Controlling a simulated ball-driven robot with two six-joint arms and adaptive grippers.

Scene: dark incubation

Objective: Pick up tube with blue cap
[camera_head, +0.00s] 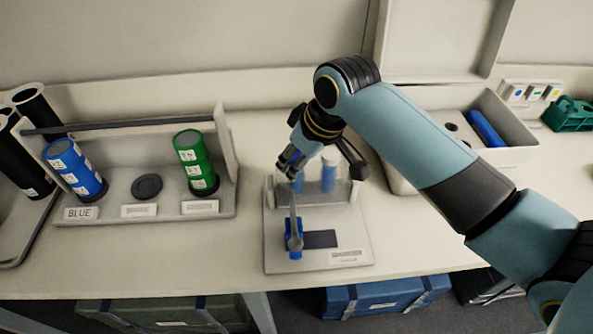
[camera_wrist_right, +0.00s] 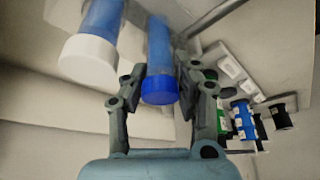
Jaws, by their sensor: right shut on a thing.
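The tube with the blue cap (camera_wrist_right: 159,90) is between the two fingers of my right gripper (camera_wrist_right: 163,88) in the right wrist view. The fingers are shut on it, close to the cap. In the head view my right gripper (camera_head: 288,166) is over the left side of a small rack, and part of the blue tube (camera_head: 298,184) shows below it. A second tube with a white cap (camera_wrist_right: 88,58) stands beside it; it also shows in the head view (camera_head: 328,176). My left gripper is not in view.
The grey tray (camera_head: 350,262) in front of the rack holds a blue item (camera_head: 293,240) and a dark pad (camera_head: 320,239). On the left a holder (camera_head: 222,206) bears a blue canister (camera_head: 76,170) and a green canister (camera_head: 196,162). An open box (camera_head: 515,155) stands right.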

